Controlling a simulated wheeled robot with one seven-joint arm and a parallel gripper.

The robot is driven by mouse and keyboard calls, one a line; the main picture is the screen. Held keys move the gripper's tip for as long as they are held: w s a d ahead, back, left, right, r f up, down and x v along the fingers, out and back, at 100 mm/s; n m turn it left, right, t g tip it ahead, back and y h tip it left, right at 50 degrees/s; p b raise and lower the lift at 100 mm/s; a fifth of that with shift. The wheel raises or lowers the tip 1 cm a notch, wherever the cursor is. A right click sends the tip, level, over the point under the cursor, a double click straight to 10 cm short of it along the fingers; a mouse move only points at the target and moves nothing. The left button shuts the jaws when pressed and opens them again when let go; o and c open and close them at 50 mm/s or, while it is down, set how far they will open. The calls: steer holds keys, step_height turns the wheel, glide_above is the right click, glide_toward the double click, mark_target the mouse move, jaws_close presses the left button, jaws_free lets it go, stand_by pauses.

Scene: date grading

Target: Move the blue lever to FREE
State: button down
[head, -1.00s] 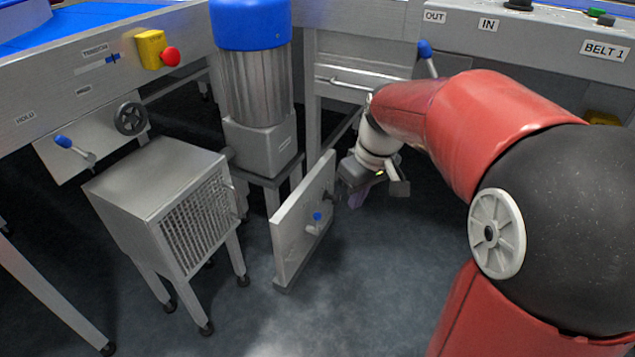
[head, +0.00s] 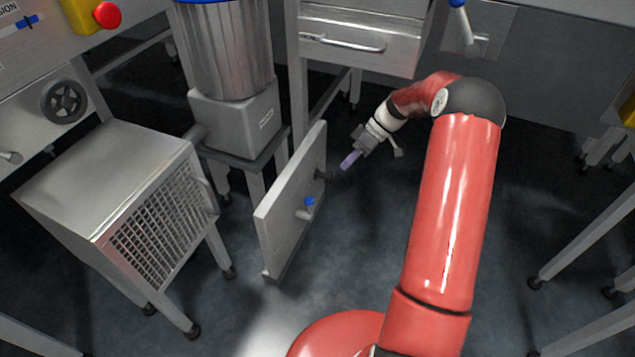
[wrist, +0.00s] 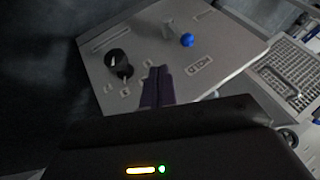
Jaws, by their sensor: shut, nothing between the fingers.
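A blue-tipped lever (head: 309,203) stands on the face of an upright grey panel (head: 293,196) in the middle of the head view. In the wrist view the lever's blue knob (wrist: 187,40) is beside a label (wrist: 198,65) that seems to read HOLD upside down. No FREE mark is legible. My gripper (head: 347,161) is to the right of the panel's far edge, apart from the lever. Its purple fingers (wrist: 157,87) are together and empty, and they appear in front of the panel in the wrist view.
A black knob (wrist: 118,63) is on the same panel. A grey cabinet with a mesh front (head: 165,225) stands to the left, a motor housing (head: 235,115) behind. Another blue-tipped lever (head: 466,30) is at the upper right. Floor right of the panel is clear.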

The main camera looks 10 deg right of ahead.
steer(key=shift+w+d+f, duration=0.15)
steer(key=shift+w+f, duration=0.15)
steer(key=shift+w, duration=0.1)
steer(key=shift+f, duration=0.1)
steer(key=s+a+f+b, duration=0.1)
steer(key=s+a+f, duration=0.2)
steer(key=a+f, duration=0.3)
steer(key=shift+a+f, duration=0.35)
steer(key=shift+a, duration=1.3)
